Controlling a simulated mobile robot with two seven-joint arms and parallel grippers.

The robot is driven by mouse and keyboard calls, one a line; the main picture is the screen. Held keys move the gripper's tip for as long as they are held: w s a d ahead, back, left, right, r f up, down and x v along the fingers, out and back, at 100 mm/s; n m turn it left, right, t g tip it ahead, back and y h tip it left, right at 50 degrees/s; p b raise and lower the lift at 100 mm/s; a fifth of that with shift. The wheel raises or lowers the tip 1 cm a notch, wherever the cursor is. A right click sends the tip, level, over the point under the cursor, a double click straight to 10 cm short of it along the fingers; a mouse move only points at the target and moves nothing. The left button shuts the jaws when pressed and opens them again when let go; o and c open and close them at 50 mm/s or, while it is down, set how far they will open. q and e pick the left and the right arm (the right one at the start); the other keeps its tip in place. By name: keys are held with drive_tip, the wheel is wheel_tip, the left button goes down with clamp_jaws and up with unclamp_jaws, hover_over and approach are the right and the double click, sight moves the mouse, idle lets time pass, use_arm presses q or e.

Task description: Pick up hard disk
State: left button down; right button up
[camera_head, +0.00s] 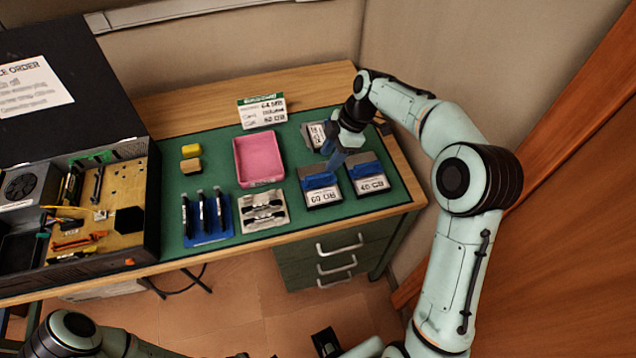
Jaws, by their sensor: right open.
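Three hard disks with blue and grey tops lie on the right of the green mat (236,232). The front left disk (321,192) has a label that seems to read 60 GB. The front right disk (369,184) seems to read 40 GB. A third disk (314,134) lies behind them, partly hidden by my right gripper. My right gripper (337,157) points down, open and empty, above the gap between the back disk and the front pair. I cannot tell how high its fingertips are.
A pink tray (240,160) stands mid-mat, with a printed sign (262,111) behind. Memory sticks in a blue rack (206,238) and a pale holder (262,222) stand in front. An open computer case (150,205) fills the left. A wall bounds the desk's right.

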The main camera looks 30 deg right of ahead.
sight(318, 174)
drive_tip(key=x, duration=0.7)
drive_tip(key=shift+w+d+f, duration=0.1)
drive_tip(key=shift+w+f, duration=0.2)
drive_tip(key=shift+c, duration=0.3)
drive_tip(key=shift+r, duration=0.1)
clamp_jaws()
